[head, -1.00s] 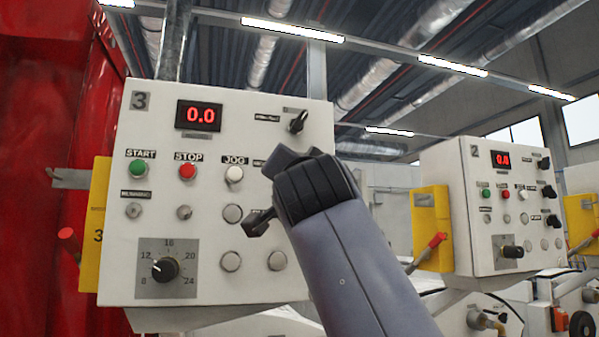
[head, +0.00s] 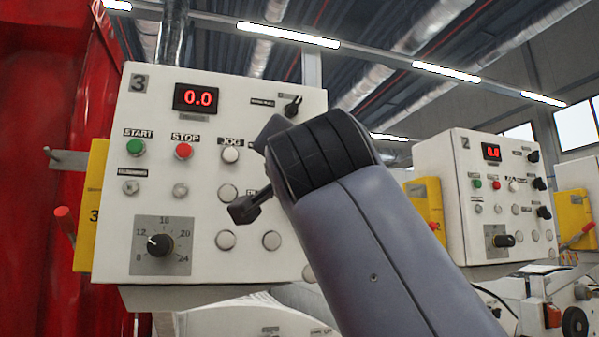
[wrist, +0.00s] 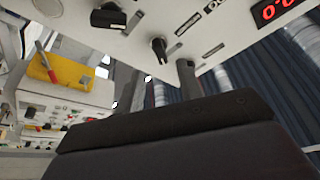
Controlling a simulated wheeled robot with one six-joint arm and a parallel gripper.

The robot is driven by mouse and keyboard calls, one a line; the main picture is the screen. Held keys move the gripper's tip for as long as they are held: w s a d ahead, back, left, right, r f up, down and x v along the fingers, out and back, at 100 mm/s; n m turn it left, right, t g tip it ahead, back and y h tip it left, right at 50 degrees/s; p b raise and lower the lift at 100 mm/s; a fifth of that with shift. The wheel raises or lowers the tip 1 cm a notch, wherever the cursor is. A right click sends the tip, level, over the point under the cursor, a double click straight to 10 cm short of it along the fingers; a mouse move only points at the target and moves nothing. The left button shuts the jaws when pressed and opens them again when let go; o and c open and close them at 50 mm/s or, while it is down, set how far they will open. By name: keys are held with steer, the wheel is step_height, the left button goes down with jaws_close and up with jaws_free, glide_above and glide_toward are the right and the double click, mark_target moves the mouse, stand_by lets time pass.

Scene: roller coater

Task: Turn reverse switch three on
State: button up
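The white control box marked 3 (head: 205,225) faces me in the head view, with its red display (head: 198,98) reading 0.0. A black rotary switch (head: 293,107) sits at its upper right and also shows in the wrist view (wrist: 159,48). A second black knob (wrist: 108,18) shows beside it in the wrist view. My arm hides the right side of the box below the upper switch, so the reverse switch cannot be picked out in the head view. The dark tip of my gripper (head: 245,208) is in front of the panel's right half. Its finger gap is not clear.
Another control box marked 2 (head: 477,230) stands to the right behind my arm. Yellow plates with red-handled levers are beside the boxes, one at the left (head: 90,205). A red machine wall (head: 45,110) fills the far left.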

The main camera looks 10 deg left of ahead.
steer(key=shift+b+v, duration=0.55)
steer(key=shift+v, duration=1.2)
steer(key=p+x, duration=0.6)
steer(key=x, duration=0.5)
steer(key=shift+s, duration=0.1)
